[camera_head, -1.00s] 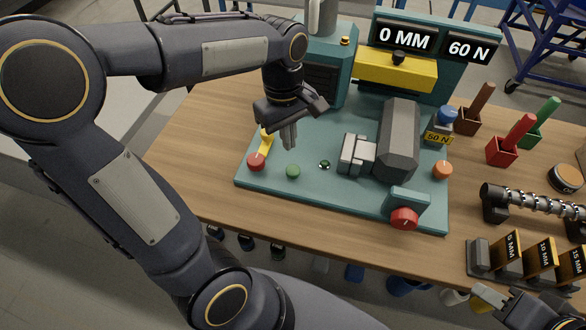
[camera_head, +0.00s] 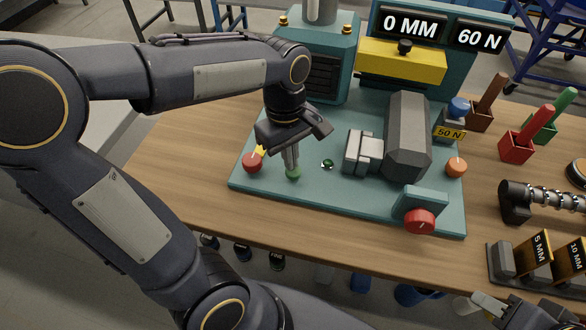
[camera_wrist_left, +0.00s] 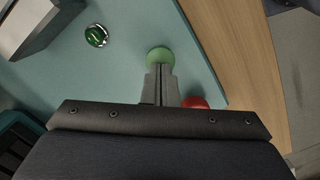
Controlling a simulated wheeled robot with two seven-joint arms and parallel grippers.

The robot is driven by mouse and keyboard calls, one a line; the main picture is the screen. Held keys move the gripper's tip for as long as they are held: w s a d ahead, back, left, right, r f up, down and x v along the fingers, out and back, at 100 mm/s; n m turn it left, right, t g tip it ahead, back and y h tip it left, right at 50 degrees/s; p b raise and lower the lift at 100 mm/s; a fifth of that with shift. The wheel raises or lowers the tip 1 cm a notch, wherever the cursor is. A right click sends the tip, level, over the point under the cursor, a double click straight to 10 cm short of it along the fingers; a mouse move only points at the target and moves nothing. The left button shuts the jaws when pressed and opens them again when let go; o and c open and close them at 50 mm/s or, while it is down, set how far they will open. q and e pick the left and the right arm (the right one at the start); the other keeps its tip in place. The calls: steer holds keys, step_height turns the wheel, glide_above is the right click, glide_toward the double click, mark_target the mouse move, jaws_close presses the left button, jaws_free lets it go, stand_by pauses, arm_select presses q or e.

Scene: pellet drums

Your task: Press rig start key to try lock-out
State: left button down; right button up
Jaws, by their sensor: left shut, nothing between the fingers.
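The rig has a green round key (camera_head: 293,173) on its teal base plate, and it also shows in the left wrist view (camera_wrist_left: 160,57). A small chrome-ringed green button or lamp (camera_head: 327,163) sits to its right, also in the left wrist view (camera_wrist_left: 96,35). My left gripper (camera_head: 291,165) points down, shut and empty, its fingertips at the green key and partly covering it. I cannot tell whether they touch or press it. The displays read 0 MM (camera_head: 409,27) and 60 N (camera_head: 481,38). My right gripper (camera_head: 492,307) is partly in view at bottom right; its jaw state is unclear.
A red knob (camera_head: 252,162) stands just left of the green key. A grey block (camera_head: 407,137), an orange knob (camera_head: 456,167) and a red front knob (camera_head: 419,221) are to the right. Coloured holders and a gauge rack (camera_head: 540,255) stand further right. Wooden table (camera_head: 185,150) is clear at left.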

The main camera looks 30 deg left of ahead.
mark_target(284, 168)
arm_select(q)
steer(key=shift+f+b, duration=0.55)
steer(key=shift+f, duration=0.25)
steer(key=shift+a+r, duration=0.1)
steer(key=shift+r, duration=0.1)
steer(key=shift+w+a+r+p, duration=0.25)
steer(key=shift+w+a+p, duration=0.05)
steer(key=shift+a+p, duration=0.3)
steer(key=shift+w+a+r+p, duration=0.3)
steer(key=shift+a+p, duration=0.15)
steer(key=shift+a, duration=0.2)
steer(key=shift+a+f, duration=0.1)
steer(key=shift+f, duration=0.05)
step_height(284, 168, up, 8)
steer(key=shift+w+a+p, duration=0.2)
steer(key=shift+a+p, duration=0.05)
steer(key=shift+p, duration=0.05)
steer(key=shift+f, duration=0.1)
